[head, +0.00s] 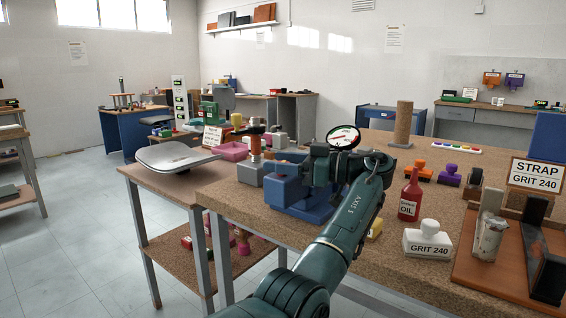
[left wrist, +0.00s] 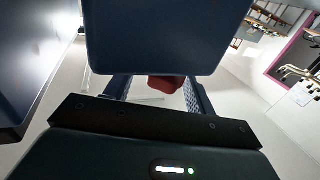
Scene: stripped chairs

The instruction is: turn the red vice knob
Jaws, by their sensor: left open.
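The blue vice (head: 312,212) stands on the near left part of the cork-topped workbench. My left arm reaches over it, and my left gripper (head: 296,170) is at the vice, with its fingers hard to make out in the head view. In the left wrist view the two fingers of my open left gripper (left wrist: 157,92) stand apart. The red knob (left wrist: 166,83) shows between them, partly covered by a large dark blue block (left wrist: 155,35). I cannot tell whether the fingers touch the knob. The knob is not visible in the head view. My right gripper is out of view.
A red oil bottle (head: 409,195) and a white "GRIT 240" block (head: 427,240) stand right of my arm. A round dial gauge (head: 343,137) and a cork cylinder (head: 402,122) are behind it. A grey scale-like tray (head: 175,156) is on the left table.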

